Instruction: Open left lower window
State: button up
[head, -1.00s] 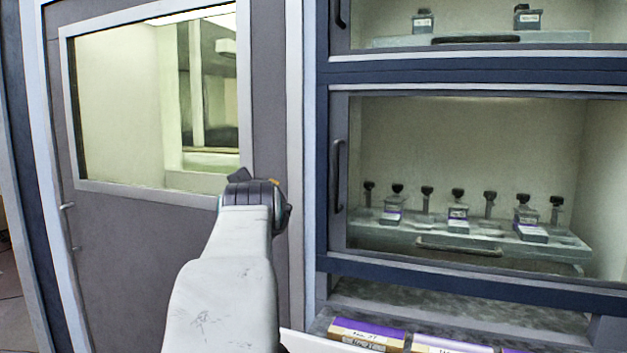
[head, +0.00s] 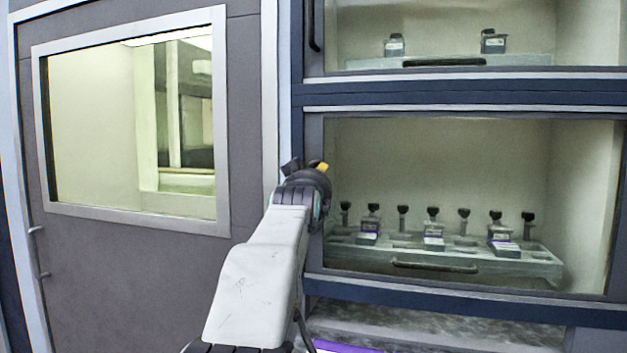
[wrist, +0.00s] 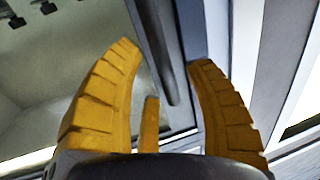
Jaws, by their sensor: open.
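The lower window (head: 570,190) is a shut glass pane in a dark frame. Its vertical handle on the left side is hidden behind my arm in the head view. My gripper (head: 320,166) is at the left edge of this window, with only a yellow finger part showing past the dark wrist. In the wrist view my gripper (wrist: 165,50) is open with its yellow fingers apart. The dark bar handle (wrist: 168,65) shows between the fingers, nearer the right finger. I cannot tell whether a finger touches it.
Behind the glass, a tray (head: 540,268) carries several dark-capped bottles and stands. An upper window (head: 560,60) has its own handle (head: 315,25). A grey door (head: 120,270) with a large pane stands at the left. A purple-topped box (head: 345,348) sits low in front.

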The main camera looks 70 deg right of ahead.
jog(key=shift+w+d, duration=0.1)
jog(key=shift+d, duration=0.45)
jog(key=shift+c, duration=0.4)
grip_shut()
